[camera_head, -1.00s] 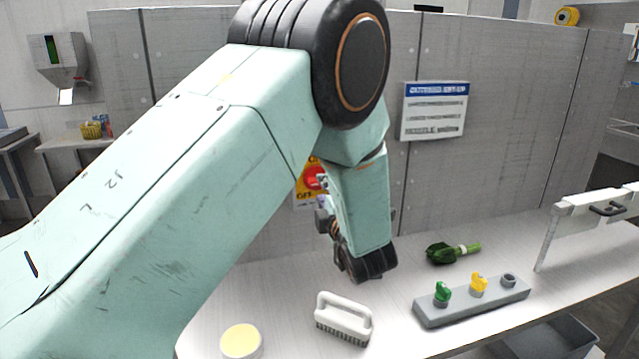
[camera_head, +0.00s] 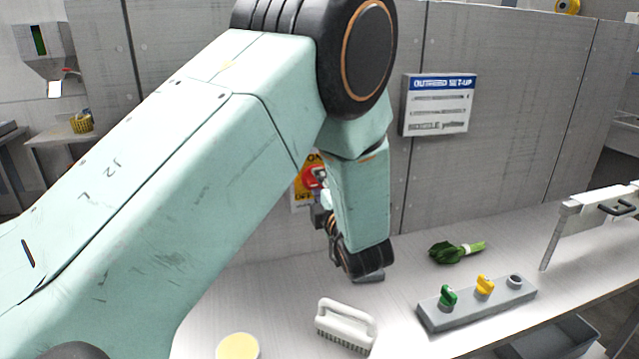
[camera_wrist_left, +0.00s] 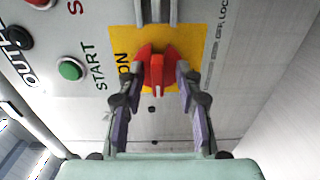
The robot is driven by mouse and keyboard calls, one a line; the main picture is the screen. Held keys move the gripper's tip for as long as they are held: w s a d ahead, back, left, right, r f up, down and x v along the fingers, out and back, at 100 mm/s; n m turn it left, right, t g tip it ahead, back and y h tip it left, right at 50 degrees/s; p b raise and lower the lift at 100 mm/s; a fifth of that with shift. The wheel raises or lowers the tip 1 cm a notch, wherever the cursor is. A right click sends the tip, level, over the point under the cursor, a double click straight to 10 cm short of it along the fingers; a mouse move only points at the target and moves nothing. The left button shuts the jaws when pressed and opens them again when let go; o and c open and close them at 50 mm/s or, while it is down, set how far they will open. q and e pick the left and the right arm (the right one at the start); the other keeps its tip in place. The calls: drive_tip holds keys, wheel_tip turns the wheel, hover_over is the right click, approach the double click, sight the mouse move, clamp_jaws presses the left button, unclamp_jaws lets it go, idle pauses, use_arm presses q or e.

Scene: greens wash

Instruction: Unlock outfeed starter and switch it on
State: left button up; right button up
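The outfeed starter's red rotary switch (camera_wrist_left: 157,70) sits on a yellow plate (camera_wrist_left: 122,42) marked ON in the left wrist view. The head view shows the red switch (camera_head: 313,177) on the back wall, partly hidden by my left arm. My left gripper (camera_wrist_left: 160,74) has its fingers apart, one on each side of the red handle. I cannot tell whether they touch it. A grey metal bar pair (camera_wrist_left: 156,12) shows above the switch; what it belongs to is unclear. A green START button (camera_wrist_left: 70,69) is beside the plate. My right gripper is not in view.
On the bench are a white brush (camera_head: 346,324), a round yellow-topped tub (camera_head: 238,347), tied greens (camera_head: 456,251) and a grey block (camera_head: 478,305) with a green and a yellow key-like piece. A set-up sheet (camera_head: 437,104) hangs on the wall. A grey bin (camera_head: 550,345) is below.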

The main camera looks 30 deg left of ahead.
use_arm(q)
drive_tip(key=shift+w+f, duration=0.1)
drive_tip(key=shift+w, duration=0.05)
drive_tip(key=shift+s+d+r, duration=0.2)
drive_tip(key=shift+s+r, duration=0.1)
drive_tip(key=shift+s, duration=0.05)
drive_tip(key=shift+s+d+r, duration=0.1)
drive_tip(key=shift+s, duration=0.1)
drive_tip(key=shift+c, duration=1.6)
drive_tip(key=shift+w+a+f, duration=0.25)
drive_tip(key=shift+w+f, duration=0.05)
drive_tip(key=c, duration=0.3)
clamp_jaws()
